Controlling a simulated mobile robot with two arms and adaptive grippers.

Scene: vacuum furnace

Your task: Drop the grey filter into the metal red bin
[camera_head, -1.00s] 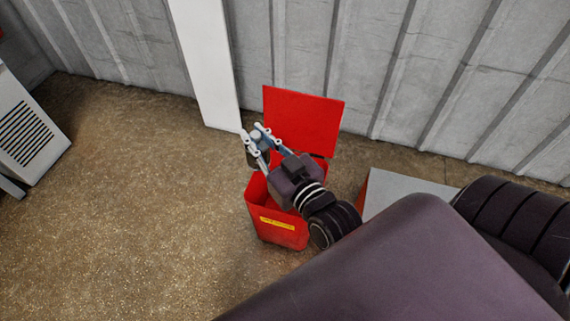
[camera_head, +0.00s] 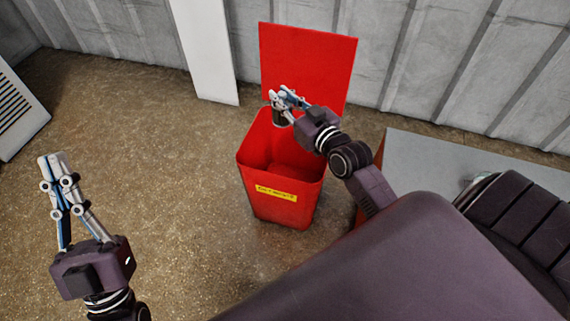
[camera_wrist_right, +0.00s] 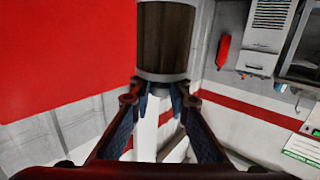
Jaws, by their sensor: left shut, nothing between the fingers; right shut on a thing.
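The metal red bin (camera_head: 278,210) stands on the floor with its lid (camera_head: 308,62) open and upright at the back. My right gripper (camera_head: 281,100) is over the back part of the bin's opening, shut on the grey filter (camera_head: 279,118). In the right wrist view the filter (camera_wrist_right: 166,40) is a dark cylinder with light grey end rims, held at its end between the fingers (camera_wrist_right: 160,98). My left gripper (camera_head: 54,165) is shut and empty, above the floor at the left, apart from the bin.
A grey-topped red cabinet (camera_head: 440,165) stands to the right of the bin. A white vented unit (camera_head: 18,110) is at the far left. A white panel (camera_head: 205,50) and ribbed wall stand behind. Floor left of the bin is clear.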

